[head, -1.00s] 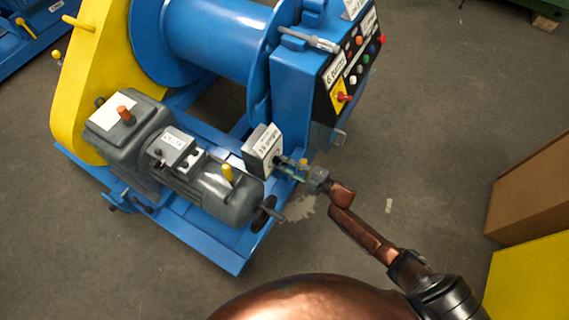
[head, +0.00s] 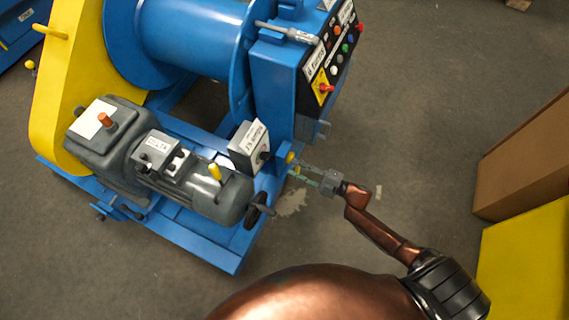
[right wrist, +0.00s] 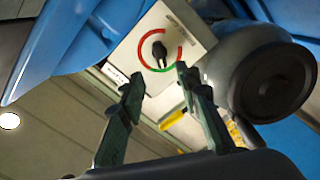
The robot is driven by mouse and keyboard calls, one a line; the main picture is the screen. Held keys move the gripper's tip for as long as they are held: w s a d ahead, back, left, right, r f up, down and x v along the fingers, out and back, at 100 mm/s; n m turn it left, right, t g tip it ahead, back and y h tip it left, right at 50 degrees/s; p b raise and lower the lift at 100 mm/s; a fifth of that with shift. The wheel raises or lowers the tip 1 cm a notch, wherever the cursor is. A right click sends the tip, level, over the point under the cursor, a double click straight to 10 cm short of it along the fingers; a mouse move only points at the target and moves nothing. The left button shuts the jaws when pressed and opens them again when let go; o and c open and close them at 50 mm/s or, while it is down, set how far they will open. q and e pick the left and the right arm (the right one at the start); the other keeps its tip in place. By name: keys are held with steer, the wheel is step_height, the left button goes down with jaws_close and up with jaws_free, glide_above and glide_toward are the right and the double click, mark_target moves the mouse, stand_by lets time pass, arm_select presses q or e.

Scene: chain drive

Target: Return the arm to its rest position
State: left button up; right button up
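My right gripper (head: 292,168) is in the head view just right of a small grey box with a dial (head: 248,147) on the blue machine. In the right wrist view, its two dark green fingers (right wrist: 158,80) are spread apart with nothing between them. Beyond the fingertips, the white face of the dial box (right wrist: 192,38) shows a black knob (right wrist: 158,52) inside a red and green arc. A gap lies between the fingertips and the knob. My right arm reaches in from the lower right. My left gripper is not in view.
The blue winch (head: 175,35) with its yellow guard (head: 62,105) and grey motor (head: 205,190) fills the left and middle. A button panel (head: 330,60) is above the gripper. A brown box (head: 520,160) and a yellow block (head: 525,260) stand at right. The floor between is clear.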

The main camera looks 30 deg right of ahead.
steer(key=shift+v, duration=0.8)
